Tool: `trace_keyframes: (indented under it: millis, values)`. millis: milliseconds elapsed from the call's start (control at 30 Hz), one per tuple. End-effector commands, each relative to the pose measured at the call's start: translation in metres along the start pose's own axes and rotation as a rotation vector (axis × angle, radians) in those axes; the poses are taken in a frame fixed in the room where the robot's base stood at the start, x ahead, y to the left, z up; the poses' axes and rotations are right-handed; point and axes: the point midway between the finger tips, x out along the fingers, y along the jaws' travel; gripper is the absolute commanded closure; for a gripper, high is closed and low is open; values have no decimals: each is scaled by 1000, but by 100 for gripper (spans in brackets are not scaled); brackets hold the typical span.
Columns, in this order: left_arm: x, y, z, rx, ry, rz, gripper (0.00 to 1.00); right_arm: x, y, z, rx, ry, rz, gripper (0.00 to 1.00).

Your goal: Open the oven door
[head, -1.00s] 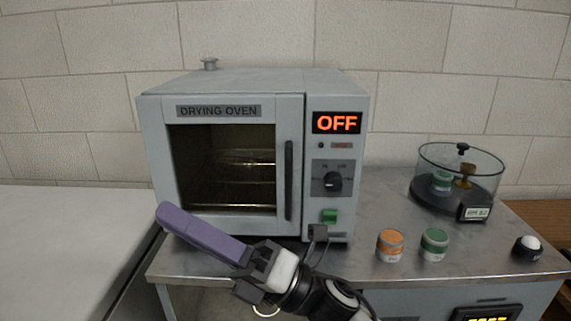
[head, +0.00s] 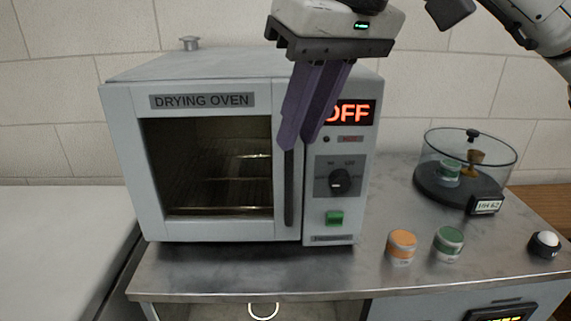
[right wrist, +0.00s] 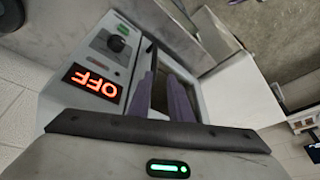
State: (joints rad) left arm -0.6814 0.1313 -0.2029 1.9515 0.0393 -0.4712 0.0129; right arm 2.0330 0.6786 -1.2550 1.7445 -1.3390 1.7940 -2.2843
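The drying oven (head: 215,130) stands on a metal bench with its windowed door (head: 220,226) shut. The dark vertical handle (head: 289,195) is on the door's right side. My right gripper (head: 301,145) comes down from above, its purple fingers pointing at the handle's upper end. The fingers are a little apart and hide the handle's top in the head view. I cannot tell whether they touch it. In the right wrist view, my right gripper (right wrist: 163,90) shows a gap between its fingers in front of the oven (right wrist: 85,75). My left gripper is out of view.
The control panel has a red OFF display (head: 352,113), a knob (head: 340,181) and a green switch (head: 335,218). An orange-lidded jar (head: 402,246), a green-lidded jar (head: 449,243) and a glass desiccator (head: 468,170) stand to the right. The bench front before the oven is clear.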

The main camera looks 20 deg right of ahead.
Motion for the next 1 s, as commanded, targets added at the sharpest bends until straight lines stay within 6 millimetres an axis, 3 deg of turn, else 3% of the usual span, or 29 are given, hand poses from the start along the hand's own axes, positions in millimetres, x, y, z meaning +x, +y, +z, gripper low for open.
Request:
trace_keyframes:
  millis: [167, 500, 700, 1000]
  values:
    - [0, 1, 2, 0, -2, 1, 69, 2, 11, -1, -16, 12, 46, 82]
    - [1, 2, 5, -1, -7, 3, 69, 63, 12, -1, -16, 10, 40, 82]
    - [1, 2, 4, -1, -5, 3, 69, 87, 13, -2, -14, 12, 39, 82]
    - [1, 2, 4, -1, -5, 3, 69, 95, 14, -2, -14, 14, 39, 82]
